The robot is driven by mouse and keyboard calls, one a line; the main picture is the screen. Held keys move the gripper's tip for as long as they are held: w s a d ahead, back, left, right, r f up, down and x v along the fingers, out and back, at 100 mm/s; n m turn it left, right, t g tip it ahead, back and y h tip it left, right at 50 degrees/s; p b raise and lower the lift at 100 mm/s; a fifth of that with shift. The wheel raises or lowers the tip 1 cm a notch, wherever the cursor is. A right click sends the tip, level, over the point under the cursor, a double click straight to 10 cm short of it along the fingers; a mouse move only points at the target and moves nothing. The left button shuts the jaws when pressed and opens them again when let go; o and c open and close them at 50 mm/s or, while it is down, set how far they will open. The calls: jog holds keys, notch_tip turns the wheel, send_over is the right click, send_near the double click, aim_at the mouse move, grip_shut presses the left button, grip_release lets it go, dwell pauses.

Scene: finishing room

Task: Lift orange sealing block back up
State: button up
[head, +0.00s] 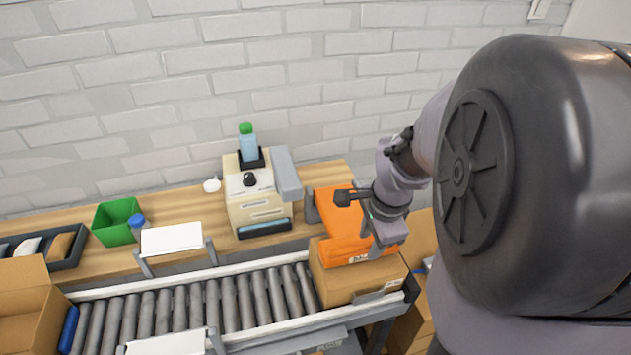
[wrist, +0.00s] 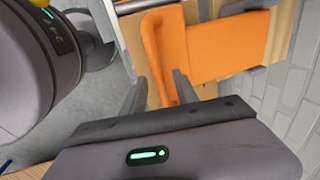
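The orange sealing block (head: 338,213) sits low at the right end of the roller conveyor, on or against the top of a cardboard box (head: 340,285). Its front part carries a small label. My gripper (head: 370,237) is at the block's right side, partly covering it. In the wrist view the orange block (wrist: 205,45) lies just past my fingers. My gripper (wrist: 158,82) is open there, its fingers apart around the near orange edge. The right finger is close to or touching the orange; a gap shows beside the left one. Exact contact is unclear.
A beige machine (head: 258,205) with a green-capped bottle (head: 248,142) stands on the wooden bench. A green bin (head: 117,222) and dark tray (head: 70,250) are further left. The conveyor rollers (head: 195,305) are clear in the middle. A brick wall is behind.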

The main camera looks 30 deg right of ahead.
grip_shut()
dwell(1.4)
